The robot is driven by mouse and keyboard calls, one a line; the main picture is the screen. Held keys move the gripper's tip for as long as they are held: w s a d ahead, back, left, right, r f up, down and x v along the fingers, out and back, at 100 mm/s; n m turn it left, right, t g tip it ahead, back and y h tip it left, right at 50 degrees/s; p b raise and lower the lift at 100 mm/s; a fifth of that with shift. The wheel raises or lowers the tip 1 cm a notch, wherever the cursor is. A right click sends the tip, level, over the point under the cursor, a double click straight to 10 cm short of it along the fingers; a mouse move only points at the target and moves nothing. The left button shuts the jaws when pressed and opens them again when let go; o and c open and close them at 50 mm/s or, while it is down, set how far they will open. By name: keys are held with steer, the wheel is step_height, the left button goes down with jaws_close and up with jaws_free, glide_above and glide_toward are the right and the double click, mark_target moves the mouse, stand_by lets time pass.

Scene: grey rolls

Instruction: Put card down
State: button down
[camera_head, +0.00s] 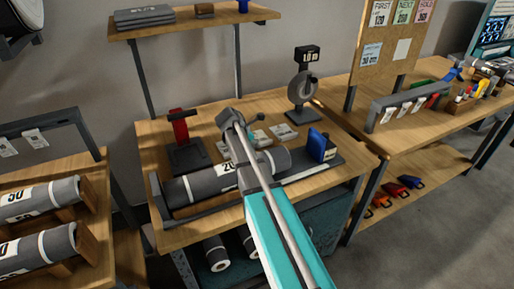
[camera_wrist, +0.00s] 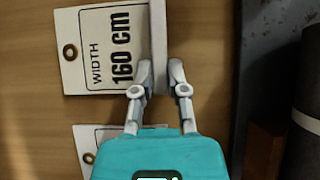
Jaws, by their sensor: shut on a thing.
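My gripper (camera_wrist: 160,72) is shut on a thin pale card (camera_wrist: 158,30), seen nearly edge-on between the fingertips in the wrist view. Its printed face is not visible. Left of it is a white card (camera_wrist: 112,52) reading "WIDTH 160 cm", with an eyelet hole, on the wooden surface. Another card (camera_wrist: 92,138) is partly hidden below it by my teal gripper body. In the head view my arm reaches over the middle bench, and small white cards (camera_head: 283,131) lie near its end. The gap between the held card and the surface cannot be told.
A grey roll (camera_head: 200,185) labelled "20" lies in a tray at the bench front. A red-handled tool (camera_head: 180,128) stands left, a dial scale (camera_head: 303,88) behind right, a blue device (camera_head: 318,146) at right. In the wrist view, a dark edge (camera_wrist: 240,80) runs right of my gripper.

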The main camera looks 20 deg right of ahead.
steer(key=shift+f, duration=0.25)
steer(key=c, duration=0.7)
jaws_free()
steer(key=shift+o, duration=0.2)
steer(key=shift+r, duration=0.15)
steer(key=shift+r, duration=0.15)
steer(key=p+v, duration=0.2)
steer(key=shift+a+r, duration=0.15)
steer(key=shift+r, duration=0.15)
steer(key=shift+p+v, duration=2)
steer(key=shift+v, duration=0.35)
steer(key=shift+a, duration=0.15)
